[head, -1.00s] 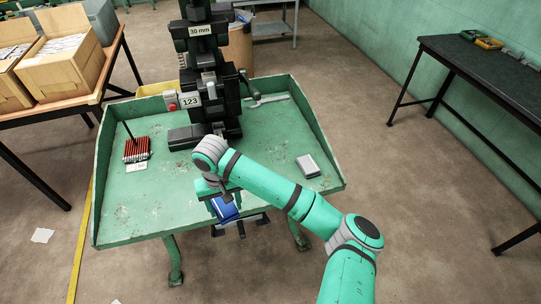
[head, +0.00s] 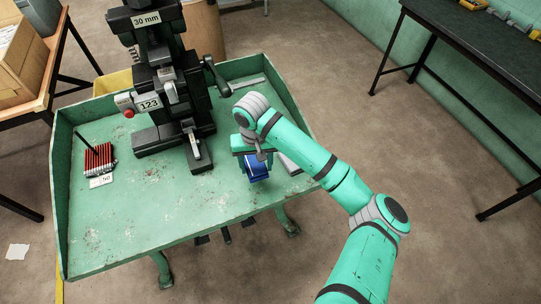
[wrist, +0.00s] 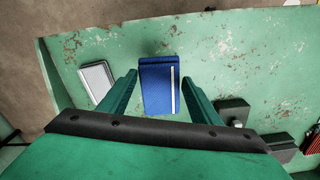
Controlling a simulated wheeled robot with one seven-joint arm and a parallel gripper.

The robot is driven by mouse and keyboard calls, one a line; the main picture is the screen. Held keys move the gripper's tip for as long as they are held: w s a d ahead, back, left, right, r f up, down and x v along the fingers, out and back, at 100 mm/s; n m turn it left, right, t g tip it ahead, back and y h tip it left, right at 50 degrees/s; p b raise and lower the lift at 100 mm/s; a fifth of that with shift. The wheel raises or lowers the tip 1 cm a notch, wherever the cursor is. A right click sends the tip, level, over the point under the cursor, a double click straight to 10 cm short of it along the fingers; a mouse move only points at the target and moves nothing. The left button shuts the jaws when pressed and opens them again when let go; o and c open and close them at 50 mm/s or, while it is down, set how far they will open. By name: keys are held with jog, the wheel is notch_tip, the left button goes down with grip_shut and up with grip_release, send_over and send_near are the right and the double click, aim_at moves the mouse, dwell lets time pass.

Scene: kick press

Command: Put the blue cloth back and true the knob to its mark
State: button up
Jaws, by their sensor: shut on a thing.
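My gripper (wrist: 160,92) is shut on the blue cloth (wrist: 158,80), a folded block with a white stripe, in the wrist view. In the head view the cloth (head: 257,168) hangs under my gripper (head: 256,157), over the right part of the green bench top; its exact height I cannot tell. The black press (head: 172,95) stands at the back of the bench. It bears a "30 mm" plate, a "123" counter (head: 149,105) and a red button (head: 129,113). Which part is the knob, and its mark, I cannot make out.
A pale grey box (wrist: 97,80) lies beside the cloth, partly behind my arm in the head view. Red rods (head: 98,159) with a "50" card (head: 101,181) are at the left. The green bench top (head: 150,220) is clear in front. Raised walls edge the sides.

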jog(key=shift+w+d, duration=0.1)
jog(key=shift+w, duration=0.35)
jog(key=shift+s+d, duration=0.25)
jog(key=shift+s, duration=0.25)
jog(key=shift+w+a+f, duration=0.1)
jog(key=shift+f, duration=2.8)
jog(key=shift+f, duration=0.6)
jog(key=o, duration=1.5)
jog(key=shift+c, duration=0.2)
notch_tip(320, 180, up, 11)
jog(key=shift+f, duration=0.1)
